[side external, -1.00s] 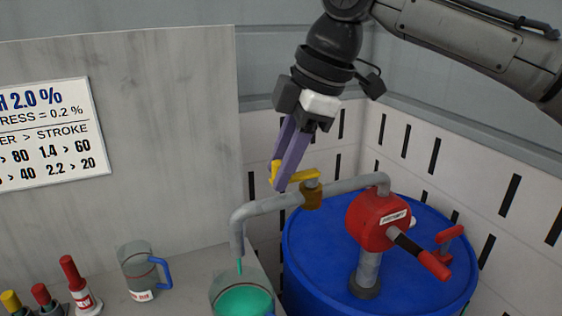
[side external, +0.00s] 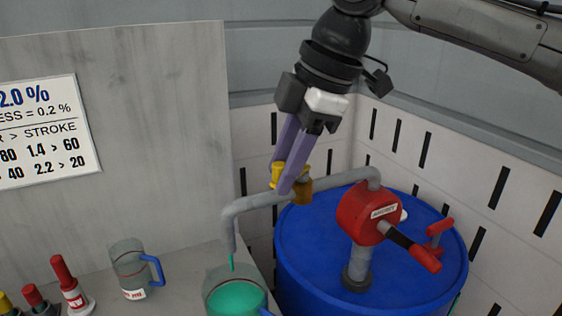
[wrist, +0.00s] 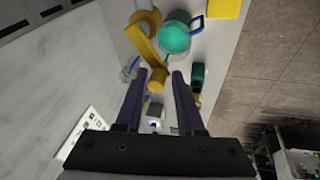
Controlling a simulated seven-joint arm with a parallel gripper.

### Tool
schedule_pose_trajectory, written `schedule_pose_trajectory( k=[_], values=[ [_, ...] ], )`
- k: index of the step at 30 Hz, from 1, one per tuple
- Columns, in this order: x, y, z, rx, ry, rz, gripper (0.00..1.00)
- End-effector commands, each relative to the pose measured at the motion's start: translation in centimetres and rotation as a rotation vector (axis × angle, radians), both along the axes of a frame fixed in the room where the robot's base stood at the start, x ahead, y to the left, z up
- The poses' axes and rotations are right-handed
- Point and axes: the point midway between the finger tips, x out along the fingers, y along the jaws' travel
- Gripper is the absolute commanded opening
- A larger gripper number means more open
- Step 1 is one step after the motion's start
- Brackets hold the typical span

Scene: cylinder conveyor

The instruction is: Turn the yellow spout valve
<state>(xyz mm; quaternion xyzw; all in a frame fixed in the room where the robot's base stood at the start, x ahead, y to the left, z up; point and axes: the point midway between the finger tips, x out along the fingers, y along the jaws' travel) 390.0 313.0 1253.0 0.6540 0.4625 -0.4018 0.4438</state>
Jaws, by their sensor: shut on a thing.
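The yellow spout valve handle (side external: 301,172) sits on top of a brass-coloured valve body (side external: 302,193) on the grey spout pipe (side external: 335,181). My gripper (side external: 281,187) reaches down with its purple fingers on either side of the handle, shut on its end. In the wrist view the handle (wrist: 145,43) runs down between the fingertips of my gripper (wrist: 157,80). The fingers hide part of the handle in the side view. A thin green stream (side external: 232,264) hangs below the spout mouth, above a container of green liquid (side external: 236,298).
A blue drum (side external: 312,262) carries the red pump (side external: 363,216) with its crank. A clear mug with a blue handle (side external: 131,266) and red-topped bottles (side external: 68,279) stand on the left of the bench. A grey panel with a sign (side external: 45,150) stands behind.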

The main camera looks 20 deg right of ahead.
Motion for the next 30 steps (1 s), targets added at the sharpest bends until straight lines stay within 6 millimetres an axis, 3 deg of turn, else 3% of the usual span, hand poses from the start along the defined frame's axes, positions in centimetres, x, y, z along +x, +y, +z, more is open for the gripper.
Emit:
schedule_pose_trajectory(
  k=[15, 30],
  values=[
    [-1.2, -0.8, -0.2, -0.005, 0.007, 0.000, 0.20],
    [-1.4, -1.6, -0.2, -0.009, 0.003, -0.005, 0.16]
  ],
)
